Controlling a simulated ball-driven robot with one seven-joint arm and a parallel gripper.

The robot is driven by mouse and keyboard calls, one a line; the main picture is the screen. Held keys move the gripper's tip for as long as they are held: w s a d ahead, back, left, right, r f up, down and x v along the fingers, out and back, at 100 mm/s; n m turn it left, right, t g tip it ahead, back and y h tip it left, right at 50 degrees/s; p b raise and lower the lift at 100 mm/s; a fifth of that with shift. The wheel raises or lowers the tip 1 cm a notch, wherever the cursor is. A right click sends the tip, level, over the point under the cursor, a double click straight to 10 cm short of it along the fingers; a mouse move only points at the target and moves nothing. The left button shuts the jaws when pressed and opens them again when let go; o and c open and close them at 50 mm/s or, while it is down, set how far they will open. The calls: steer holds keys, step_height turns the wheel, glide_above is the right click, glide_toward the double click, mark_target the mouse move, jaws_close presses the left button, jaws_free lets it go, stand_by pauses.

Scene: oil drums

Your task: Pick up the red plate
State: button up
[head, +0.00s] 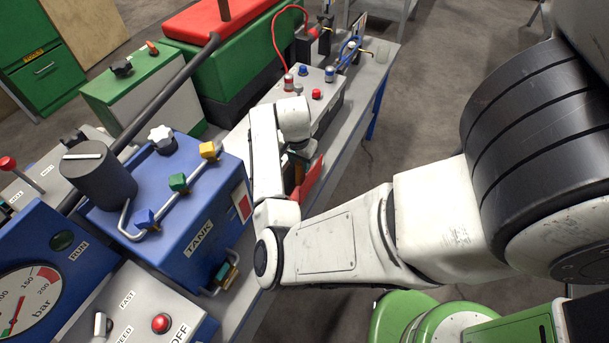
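A flat red plate (311,182) shows in the head view near the middle of the bench, standing on edge or tilted. My white arm reaches over the bench from the right and bends down beside the plate. My gripper (297,172) is at the plate's left side, very close to it. The wrist and forearm hide most of the fingers and the plate's lower end. I cannot tell whether the fingers touch or hold the plate.
A blue tank unit (185,215) with coloured valves stands left of my arm. A grey control box (318,92) with buttons and a red hose (278,38) sits behind. A green and red machine (235,50) is at the back. Floor is clear at right.

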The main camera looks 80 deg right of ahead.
steer(key=shift+f, duration=0.8)
steer(key=shift+c, duration=0.2)
jaws_close()
